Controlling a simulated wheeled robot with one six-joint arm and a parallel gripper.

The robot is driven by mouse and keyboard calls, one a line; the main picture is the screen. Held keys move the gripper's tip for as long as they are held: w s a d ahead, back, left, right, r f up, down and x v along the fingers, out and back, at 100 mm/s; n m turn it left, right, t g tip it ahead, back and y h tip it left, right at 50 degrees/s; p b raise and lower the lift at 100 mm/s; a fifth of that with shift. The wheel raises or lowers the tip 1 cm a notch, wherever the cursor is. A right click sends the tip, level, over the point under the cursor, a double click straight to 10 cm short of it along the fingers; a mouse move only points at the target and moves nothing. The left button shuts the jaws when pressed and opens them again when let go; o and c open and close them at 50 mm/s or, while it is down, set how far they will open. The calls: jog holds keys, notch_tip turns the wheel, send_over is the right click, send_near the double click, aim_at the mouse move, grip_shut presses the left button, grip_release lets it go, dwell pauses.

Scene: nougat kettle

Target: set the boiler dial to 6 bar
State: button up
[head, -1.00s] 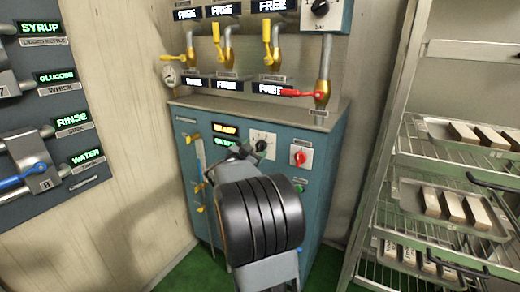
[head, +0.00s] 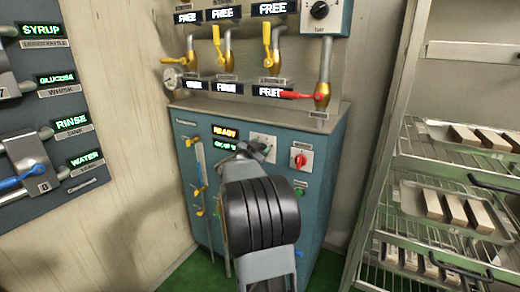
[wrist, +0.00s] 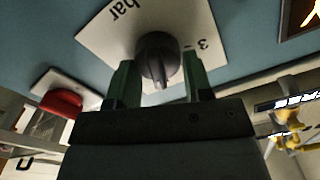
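The boiler dial is a dark round knob (wrist: 157,56) on a white plate marked "bar" and "3" in the wrist view. In the head view its white plate (head: 264,139) is on the blue boiler front (head: 325,165), partly behind my gripper (head: 256,151). In the wrist view my gripper (wrist: 161,82) is open, its two green-lined fingers on either side of the knob. I cannot tell whether they touch it. The knob's pointer and most scale numbers are hidden or unreadable.
A red knob (head: 299,160) on a white plate is close right of the dial. A lit READY display (head: 225,132) is to its left, with yellow-handled valves (head: 197,190) further left. A rack with trays (head: 450,210) stands at the right.

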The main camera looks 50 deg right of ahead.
jog(key=c, duration=0.4)
jog(key=shift+c, duration=0.2)
jog(key=m, duration=0.1)
jog(key=m+b, duration=0.1)
jog(key=m, duration=0.1)
jog(key=m+b, duration=0.1)
jog(key=shift+s+f, duration=0.2)
jog(key=shift+f, duration=0.05)
jog(key=shift+s+f+m+b, duration=0.15)
jog(key=shift+m+b, duration=0.95)
jog(key=shift+m, duration=1.3)
jog(key=o, duration=0.9)
